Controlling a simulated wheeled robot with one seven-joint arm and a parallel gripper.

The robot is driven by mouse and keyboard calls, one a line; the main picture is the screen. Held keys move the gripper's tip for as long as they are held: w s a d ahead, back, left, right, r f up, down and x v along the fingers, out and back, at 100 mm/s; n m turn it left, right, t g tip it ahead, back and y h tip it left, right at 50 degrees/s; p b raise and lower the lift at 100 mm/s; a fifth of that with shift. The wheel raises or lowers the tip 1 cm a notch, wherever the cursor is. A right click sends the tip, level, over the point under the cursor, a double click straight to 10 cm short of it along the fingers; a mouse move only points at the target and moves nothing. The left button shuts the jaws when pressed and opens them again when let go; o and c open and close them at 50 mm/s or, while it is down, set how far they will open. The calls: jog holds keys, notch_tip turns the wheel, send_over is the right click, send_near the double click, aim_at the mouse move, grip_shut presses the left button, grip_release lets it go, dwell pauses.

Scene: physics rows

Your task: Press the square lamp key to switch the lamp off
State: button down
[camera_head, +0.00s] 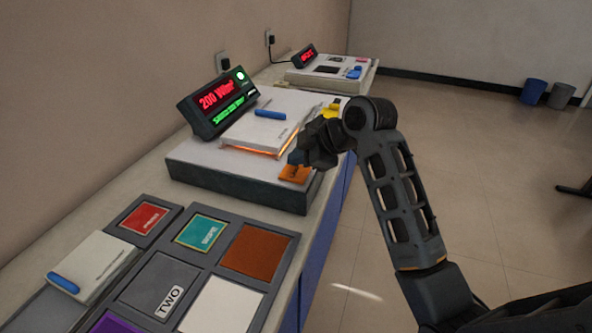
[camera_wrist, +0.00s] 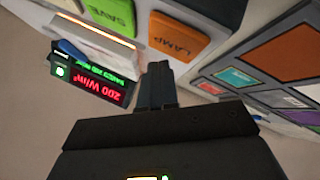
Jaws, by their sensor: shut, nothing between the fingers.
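The square orange lamp key (camera_head: 295,174) sits at the near right corner of the grey lamp unit (camera_head: 235,187). In the wrist view the key (camera_wrist: 178,36), lettered LAMP, is just beyond my fingertips. My gripper (camera_head: 298,157) is shut and empty, with its tips close to the key in the head view. I cannot tell whether they touch it. An orange glow (camera_head: 262,151) shows under the white lid (camera_head: 270,122). The display (camera_head: 218,99) on the unit reads 200 W/m² in red, with green text below.
A green SAVE key (camera_wrist: 107,14) is beside the lamp key. A yellow key (camera_head: 331,107) is further back on the unit. A panel of coloured squares (camera_head: 258,250) lies in front. Another unit with a display (camera_head: 305,55) stands further back. Open floor is to the right.

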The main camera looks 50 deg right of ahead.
aim_at(298, 174)
jog(key=shift+f, duration=0.2)
dwell(0.3)
jog(key=shift+f, duration=0.3)
jog(key=shift+f+b, duration=0.45)
jog(key=shift+b, duration=0.1)
dwell(0.6)
jog(key=shift+r, duration=0.1)
jog(key=shift+r+p, duration=0.8)
jog(key=shift+r, duration=0.05)
jog(key=shift+r, duration=0.1)
notch_tip(298, 174, up, 6)
jog(key=p, duration=0.5)
